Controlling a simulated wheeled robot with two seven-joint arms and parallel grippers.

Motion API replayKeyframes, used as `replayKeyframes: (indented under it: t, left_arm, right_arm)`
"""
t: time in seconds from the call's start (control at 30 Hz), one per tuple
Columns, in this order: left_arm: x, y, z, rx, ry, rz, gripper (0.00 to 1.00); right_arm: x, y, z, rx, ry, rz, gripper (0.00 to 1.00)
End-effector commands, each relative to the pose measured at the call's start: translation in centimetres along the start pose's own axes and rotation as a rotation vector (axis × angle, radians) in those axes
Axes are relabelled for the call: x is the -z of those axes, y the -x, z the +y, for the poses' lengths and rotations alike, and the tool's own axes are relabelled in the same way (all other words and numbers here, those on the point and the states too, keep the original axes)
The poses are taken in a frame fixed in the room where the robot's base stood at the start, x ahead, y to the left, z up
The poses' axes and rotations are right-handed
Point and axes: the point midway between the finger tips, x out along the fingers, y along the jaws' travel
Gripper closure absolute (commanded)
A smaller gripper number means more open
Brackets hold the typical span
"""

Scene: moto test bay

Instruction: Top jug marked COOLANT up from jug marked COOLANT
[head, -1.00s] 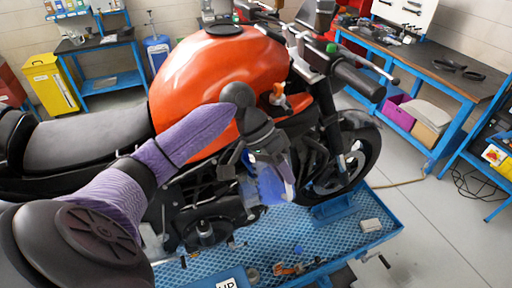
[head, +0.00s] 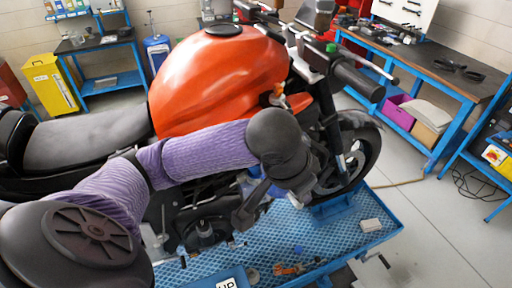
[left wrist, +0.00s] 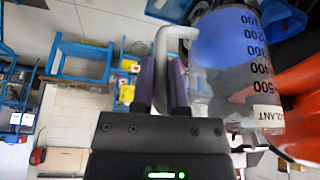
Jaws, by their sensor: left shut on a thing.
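A clear jug (left wrist: 240,85) fills the right of the left wrist view. It has dark graduations, blue liquid at its low-number end and a white label (left wrist: 268,113) showing "OLANT", the rest cut off or hidden. My left gripper (left wrist: 162,75) is shut on the jug's grey handle (left wrist: 164,42), the two fingers on either side of it. In the head view my own forearm and wrist hide most of the jug, and the gripper (head: 250,205) shows only partly, low beside the motorcycle. I cannot make out a second COOLANT jug. My right gripper is not in view.
The motorcycle's orange tank (head: 215,75) and front wheel (head: 350,165) are close to my left arm. Below is a blue lift platform (head: 330,230) with a white block (head: 371,225) and small parts.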

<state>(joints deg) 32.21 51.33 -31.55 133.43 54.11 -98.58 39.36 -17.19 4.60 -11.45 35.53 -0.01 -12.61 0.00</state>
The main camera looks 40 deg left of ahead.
Motion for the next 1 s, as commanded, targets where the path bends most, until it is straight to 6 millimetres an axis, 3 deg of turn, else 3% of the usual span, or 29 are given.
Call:
replayKeyframes:
  t: [0.27, 0.7, 1.0]
  left_arm:
    - [0.0, 0.1, 0.1, 0.012, -0.003, 0.004, 1.0]
    - [0.3, 3.1, 3.8, 0.01, -0.004, 0.005, 1.0]
    - [0.3, 3.1, 3.9, 0.011, -0.003, 0.002, 1.0]
  right_arm:
    - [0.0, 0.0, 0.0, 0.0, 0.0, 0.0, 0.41]
    - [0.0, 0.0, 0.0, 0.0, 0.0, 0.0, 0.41]
    - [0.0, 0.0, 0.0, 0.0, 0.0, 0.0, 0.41]
